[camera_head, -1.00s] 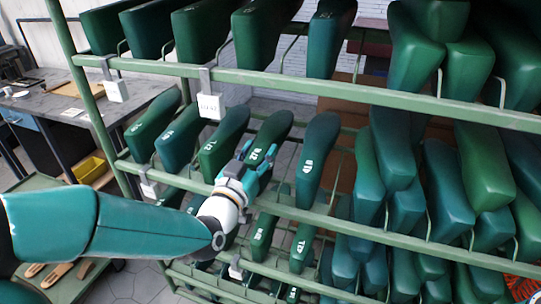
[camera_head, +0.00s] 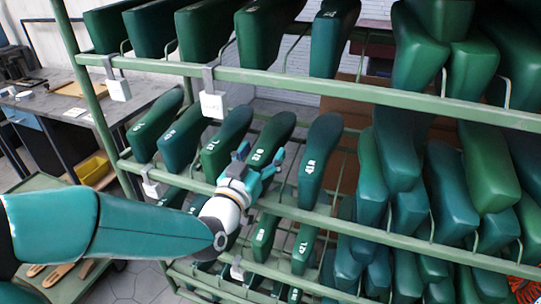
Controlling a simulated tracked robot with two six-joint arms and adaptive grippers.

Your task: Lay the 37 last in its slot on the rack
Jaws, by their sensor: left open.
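The green rack (camera_head: 330,221) holds dark green lasts lying in rows between wire dividers. In the middle row, one last (camera_head: 273,135) lies with its end toward me, just past my left gripper. My left gripper (camera_head: 261,158) is open, with its fingers spread in front of that last's labelled end; I cannot tell whether they touch it. A neighbouring last (camera_head: 230,135) lies to its left and another (camera_head: 318,155) to its right. White size marks show on the ends, but I cannot read a 37 with certainty. My right gripper is not in view.
A rack post (camera_head: 92,110) stands left. Behind it are a grey workbench (camera_head: 60,112) and a yellow bin (camera_head: 93,169). White tags (camera_head: 212,105) hang from the rails.

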